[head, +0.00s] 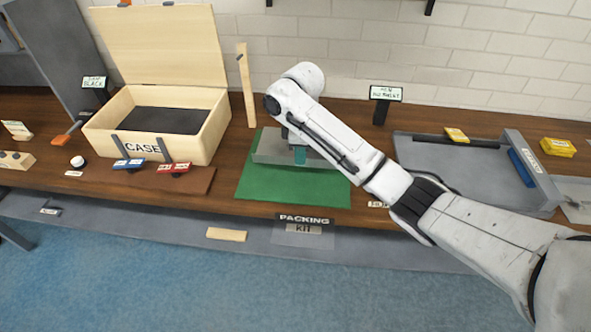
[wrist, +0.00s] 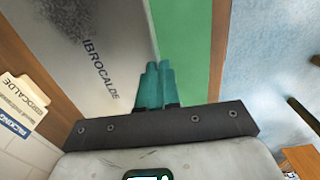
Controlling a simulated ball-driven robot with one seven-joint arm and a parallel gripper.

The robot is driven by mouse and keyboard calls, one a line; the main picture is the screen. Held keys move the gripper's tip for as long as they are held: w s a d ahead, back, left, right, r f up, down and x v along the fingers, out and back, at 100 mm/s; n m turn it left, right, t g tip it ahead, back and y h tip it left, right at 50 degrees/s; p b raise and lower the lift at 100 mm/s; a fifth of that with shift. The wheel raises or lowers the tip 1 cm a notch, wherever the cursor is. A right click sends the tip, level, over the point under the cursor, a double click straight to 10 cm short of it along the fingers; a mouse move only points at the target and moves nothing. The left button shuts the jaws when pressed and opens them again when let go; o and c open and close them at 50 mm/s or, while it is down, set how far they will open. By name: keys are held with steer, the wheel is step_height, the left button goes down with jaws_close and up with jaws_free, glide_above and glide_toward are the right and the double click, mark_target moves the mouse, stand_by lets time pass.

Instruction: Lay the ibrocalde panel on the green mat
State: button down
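The ibrocalde panel (head: 270,148) is a thin grey plate over the back part of the green mat (head: 292,188). Its left end reaches to about the mat's left edge, and I cannot tell whether it touches the mat. In the wrist view the panel (wrist: 95,50) shows its printed name, with the green mat (wrist: 185,45) to its right. My gripper (head: 300,155) is at the panel's front edge. In the wrist view its teal fingers (wrist: 157,85) are close together, with the panel's edge running in between them. My arm hides the panel's right part.
An open wooden case (head: 165,125) stands left of the mat. A grey tray (head: 450,165) lies to the right, with yellow and blue items. The front of the mat is clear.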

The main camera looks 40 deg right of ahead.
steer(key=shift+w+d+f, duration=0.15)
steer(key=shift+w+f, duration=0.5)
steer(key=shift+f, duration=0.1)
steer(key=shift+w+d+f, duration=0.15)
steer(key=shift+w+f, duration=0.45)
steer(key=shift+f, duration=1.5)
steer(key=shift+f, duration=0.15)
steer(key=c, duration=1.4)
jaws_free()
steer(key=shift+s, duration=0.1)
steer(key=shift+o, duration=0.2)
